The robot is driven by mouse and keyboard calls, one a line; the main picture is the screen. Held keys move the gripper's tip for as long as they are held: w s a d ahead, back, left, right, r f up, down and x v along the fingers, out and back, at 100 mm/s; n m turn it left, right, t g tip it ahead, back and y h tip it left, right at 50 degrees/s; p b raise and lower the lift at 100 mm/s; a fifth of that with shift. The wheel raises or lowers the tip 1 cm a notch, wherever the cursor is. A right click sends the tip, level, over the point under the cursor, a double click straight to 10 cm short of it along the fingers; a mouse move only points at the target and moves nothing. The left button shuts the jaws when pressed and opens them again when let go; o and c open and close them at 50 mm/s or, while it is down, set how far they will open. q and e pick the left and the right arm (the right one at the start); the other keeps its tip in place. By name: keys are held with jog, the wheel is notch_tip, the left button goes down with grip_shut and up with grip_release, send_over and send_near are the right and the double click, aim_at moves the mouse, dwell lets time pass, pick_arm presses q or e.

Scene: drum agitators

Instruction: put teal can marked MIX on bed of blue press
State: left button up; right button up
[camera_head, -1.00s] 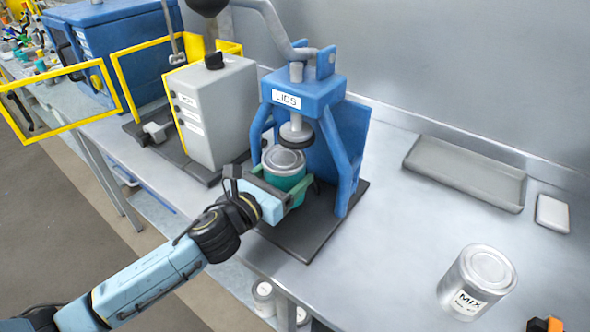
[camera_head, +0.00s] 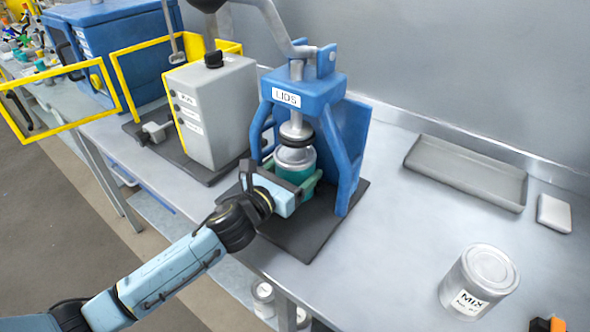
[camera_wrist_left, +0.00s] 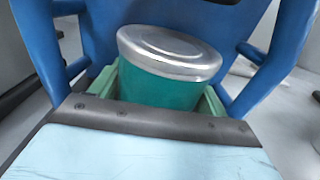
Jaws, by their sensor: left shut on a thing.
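The teal can (camera_head: 296,164) with a silver lid stands between the legs of the blue press (camera_head: 304,88), under its ram. The can also shows in the left wrist view (camera_wrist_left: 165,75), its label not visible. My left gripper (camera_head: 299,187) is shut on the can, one green finger on each side of it. The can's bottom is hidden behind the gripper, so I cannot tell whether it touches the press bed. The press has a sign reading LIDS and a dark base plate (camera_head: 302,236).
A silver can marked MIX (camera_head: 478,282) stands on the bench at the right. A grey tray (camera_head: 466,174) and a small pale block (camera_head: 553,213) lie behind it. A grey machine (camera_head: 215,110) with a yellow guard stands left of the press. Bench between press and silver can is clear.

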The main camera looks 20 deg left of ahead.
pick_arm(q)
jog(key=o, duration=1.3)
jog(key=shift+f, duration=0.1)
jog(key=shift+c, duration=0.2)
jog(key=shift+s, duration=0.15)
jog(key=shift+v, duration=5.85)
